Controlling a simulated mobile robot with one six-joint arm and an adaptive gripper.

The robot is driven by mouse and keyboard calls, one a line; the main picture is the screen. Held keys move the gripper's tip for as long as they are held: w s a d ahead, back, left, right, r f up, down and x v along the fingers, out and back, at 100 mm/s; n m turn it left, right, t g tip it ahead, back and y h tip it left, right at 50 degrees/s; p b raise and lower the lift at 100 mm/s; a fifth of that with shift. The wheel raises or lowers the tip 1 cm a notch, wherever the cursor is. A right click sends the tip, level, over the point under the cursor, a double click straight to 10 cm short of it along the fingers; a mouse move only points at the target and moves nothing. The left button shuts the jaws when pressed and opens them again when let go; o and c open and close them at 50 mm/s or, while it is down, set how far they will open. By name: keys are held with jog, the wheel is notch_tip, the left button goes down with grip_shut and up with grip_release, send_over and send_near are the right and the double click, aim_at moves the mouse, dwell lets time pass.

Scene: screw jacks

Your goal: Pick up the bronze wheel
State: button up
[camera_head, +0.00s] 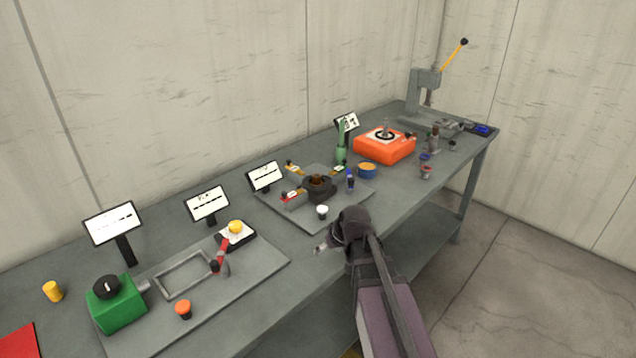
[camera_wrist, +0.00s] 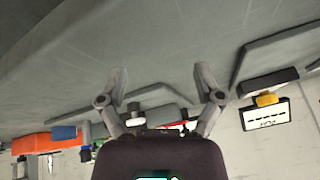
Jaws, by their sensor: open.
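A small bronze-brown round part (camera_head: 317,182) sits on a dark round fixture on the middle grey plate (camera_head: 345,207). It may be the bronze wheel, but it is too small to be sure. My gripper (camera_head: 325,247) is at the bench's front edge, in front of that plate and apart from the part. In the wrist view my gripper (camera_wrist: 162,82) has its two fingers spread with nothing held between them. I cannot make out the bronze wheel in the wrist view.
A white-topped knob (camera_head: 322,211) and a blue bottle-like piece (camera_head: 350,183) stand near the fixture. An orange box (camera_head: 385,147) is to the right, a press (camera_head: 424,95) at the far end. A green box (camera_head: 117,304) stands at left. Small signs line the back.

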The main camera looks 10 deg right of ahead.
aim_at(318, 176)
jog(key=w+r+t, duration=0.1)
jog(key=w, duration=0.3)
jog(key=w+d+r+n+t+y, duration=0.1)
jog(key=w+r+t, duration=0.1)
jog(key=w, duration=0.2)
jog(key=w+d+r+t, duration=0.1)
jog(key=w+r, duration=0.1)
jog(key=w, duration=0.2)
jog(key=shift+w+r+n+y, duration=0.15)
jog(key=shift+w+n+y, duration=0.15)
jog(key=shift+w+y, duration=0.1)
jog(key=w+d+r+t, duration=0.4)
jog(key=w, duration=0.3)
jog(key=shift+d+r, duration=0.15)
jog(key=shift+r, duration=0.25)
jog(key=shift+w, duration=0.1)
jog(key=b+x, duration=0.2)
jog(key=x, duration=0.5)
jog(key=shift+w+f, duration=0.1)
jog(key=shift+w, duration=0.05)
jog(key=shift+w+a+f+b, duration=0.15)
jog(key=shift+w+a+b, duration=0.1)
jog(key=shift+w+b, duration=0.2)
jog(key=shift+w, duration=0.1)
jog(key=shift+b+x, duration=0.85)
jog(key=shift+x, duration=1.75)
